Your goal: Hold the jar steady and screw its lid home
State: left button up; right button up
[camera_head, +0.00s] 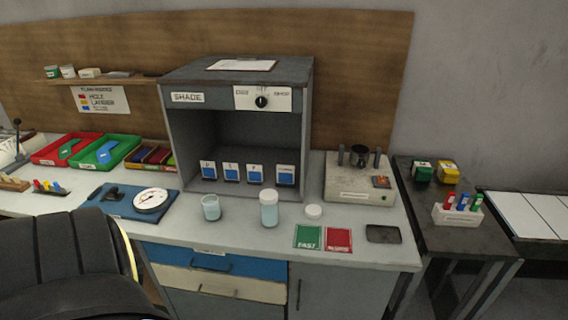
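A tall pale jar (269,215) with a bluish lower part stands upright on the light worktop, in front of the grey shade cabinet. Its top looks whitish; I cannot tell whether that is an open rim or a cover. A small round white lid (313,212) lies on the worktop just right of the jar, apart from it. A shorter open glass (211,210) with pale contents stands to the left of the jar. Neither of my grippers is in view, and nothing touches the jar or the lid.
The shade cabinet (181,140) holds several blue-and-white cards. Green (308,237) and red (338,240) cards and a dark tray (383,234) lie to the right along the front. A dial gauge (151,200) lies left on a blue mat. A black chair (65,265) blocks the lower left.

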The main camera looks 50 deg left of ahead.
aim_at(211, 204)
jog(key=u, duration=1)
jog(key=i, duration=0.8)
jog(key=u, duration=0.85)
